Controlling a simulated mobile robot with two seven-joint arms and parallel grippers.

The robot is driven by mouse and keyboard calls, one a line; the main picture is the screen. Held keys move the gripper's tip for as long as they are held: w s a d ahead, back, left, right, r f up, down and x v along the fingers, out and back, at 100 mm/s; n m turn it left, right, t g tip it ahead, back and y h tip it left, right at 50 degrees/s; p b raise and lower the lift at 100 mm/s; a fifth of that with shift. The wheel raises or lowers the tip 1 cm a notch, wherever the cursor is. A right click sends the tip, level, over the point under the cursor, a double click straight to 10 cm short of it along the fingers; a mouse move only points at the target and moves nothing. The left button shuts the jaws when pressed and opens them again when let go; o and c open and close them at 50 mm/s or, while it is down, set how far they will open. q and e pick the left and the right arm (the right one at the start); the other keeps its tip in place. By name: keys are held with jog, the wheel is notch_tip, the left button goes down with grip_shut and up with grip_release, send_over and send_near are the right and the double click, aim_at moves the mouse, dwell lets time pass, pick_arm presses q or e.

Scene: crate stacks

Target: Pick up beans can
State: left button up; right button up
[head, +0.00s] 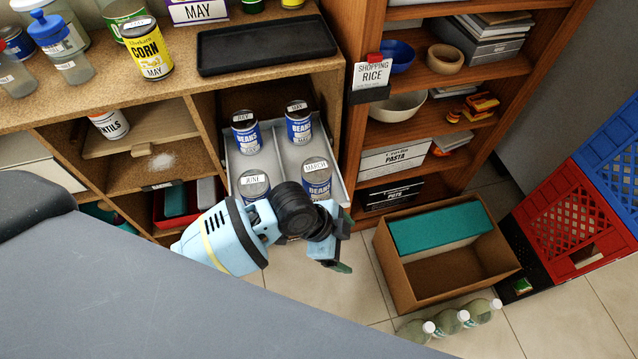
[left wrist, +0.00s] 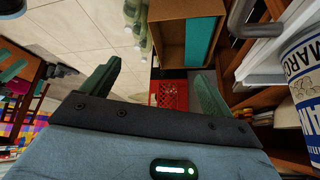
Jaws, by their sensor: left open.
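Several blue-and-white beans cans stand upright in a grey divided tray (head: 273,160) in a shelf compartment. The JUNE can (head: 254,187) and the MARCH can (head: 317,184) are in the front row. Behind them stand a left can (head: 246,134) and a right can (head: 299,124) with small month labels. My left gripper (head: 340,250) is open and empty, in front of and slightly right of the MARCH can. In the left wrist view, nothing is between the fingers (left wrist: 155,88), and the MARCH can (left wrist: 304,85) is at the right edge, outside them. My right gripper is out of view.
A corn can (head: 147,52) and a black tray (head: 265,45) sit on the counter above. A bookshelf (head: 352,140) borders the compartment on the right. An open cardboard box (head: 455,282), bottles (head: 450,321) and a red crate (head: 570,225) are on the floor.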

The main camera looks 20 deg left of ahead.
aim_at(317, 168)
pick_arm(q)
jog(key=w+a+r+m+y+b, duration=0.2)
jog(key=w+a+r, duration=0.1)
jog(key=w+a+r+m+g+y+b, duration=0.1)
jog(key=w+a+r+m+y+b, duration=0.1)
jog(key=w+a+r+m, duration=0.1)
jog(key=w+a+r+m+g+y+b, duration=0.1)
jog(key=w+a+r+m+b, duration=0.1)
jog(key=w+a+r+b, duration=0.1)
jog(key=shift+w+a+r+m+y, duration=0.15)
jog(key=shift+w+a+r+y, duration=0.1)
jog(key=shift+w, duration=0.35)
jog(key=shift+w+a+r+m+y, duration=0.15)
jog(key=shift+w+a+r, duration=0.1)
jog(key=shift+w, duration=0.3)
jog(key=shift+w+a+r, duration=0.1)
jog(key=shift+a+r, duration=0.05)
jog(key=shift+r, duration=0.15)
jog(key=shift+f+b, duration=0.4)
jog(key=shift+f, duration=1.35)
notch_tip(317, 168, down, 4)
jog(key=shift+a+r+b, duration=0.1)
jog(key=shift+r+b, duration=0.15)
jog(key=shift+b, duration=0.2)
jog(key=shift+f, duration=0.45)
jog(key=c, duration=1.4)
jog(key=shift+o, duration=0.2)
